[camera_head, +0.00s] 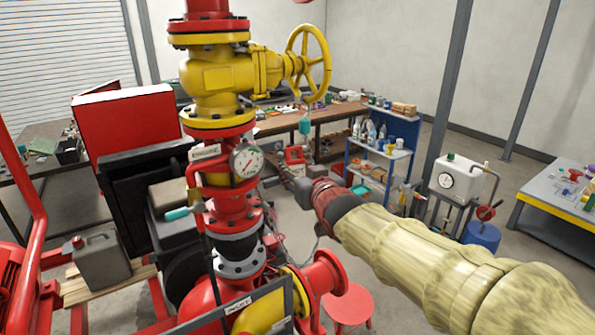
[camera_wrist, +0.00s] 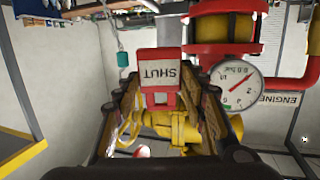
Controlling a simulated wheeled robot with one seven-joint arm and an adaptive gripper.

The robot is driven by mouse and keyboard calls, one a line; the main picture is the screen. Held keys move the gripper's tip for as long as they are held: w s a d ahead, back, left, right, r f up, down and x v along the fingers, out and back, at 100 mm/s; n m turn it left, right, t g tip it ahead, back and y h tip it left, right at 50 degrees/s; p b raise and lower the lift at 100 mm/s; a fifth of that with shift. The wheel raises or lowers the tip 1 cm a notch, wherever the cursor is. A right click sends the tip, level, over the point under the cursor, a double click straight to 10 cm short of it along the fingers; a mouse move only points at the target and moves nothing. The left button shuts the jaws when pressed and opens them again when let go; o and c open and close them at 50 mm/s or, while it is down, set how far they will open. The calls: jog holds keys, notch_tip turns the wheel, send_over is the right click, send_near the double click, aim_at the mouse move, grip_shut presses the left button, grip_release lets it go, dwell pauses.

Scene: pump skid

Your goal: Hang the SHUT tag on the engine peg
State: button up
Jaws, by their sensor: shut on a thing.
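The SHUT tag (camera_wrist: 159,74), a white plate with red edges, shows upside down in the wrist view. My gripper (camera_wrist: 165,100) is shut on its red lower part, and the plate stands out beyond the fingers. The ENGINE label (camera_head: 205,152) is on the stack left of the gauge; in the wrist view this label (camera_wrist: 283,99) is at the right. I cannot clearly make out the engine peg.
A pressure gauge (camera_head: 246,162) faces out from the stack, below a yellow handwheel (camera_head: 306,64). A teal-ended handle (camera_head: 178,214) sticks out left. A red stool (camera_head: 348,305) stands low in front. A blue shelf (camera_head: 383,155) and workbench are behind.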

jog(key=shift+w+a, duration=0.1)
dwell(0.3)
jog(key=shift+w+a+b, duration=0.25)
jog(key=shift+w+b, duration=0.15)
jog(key=shift+b, duration=0.2)
jog(key=shift+w+a, duration=0.1)
jog(key=shift+w, duration=0.05)
jog(key=shift+w+a+f+b, duration=0.1)
jog(key=shift+w+a+b, duration=0.35)
jog(key=shift+w+b, duration=0.35)
jog(key=shift+w+a+f+b, duration=0.1)
jog(key=shift+w+a+b, duration=0.4)
jog(key=shift+b, duration=0.35)
jog(key=shift+r, duration=0.1)
jog(key=shift+w+f+b, duration=0.15)
jog(key=shift+f+b, duration=0.25)
jog(key=shift+b, duration=0.2)
dwell(0.4)
jog(key=o, duration=1.2)
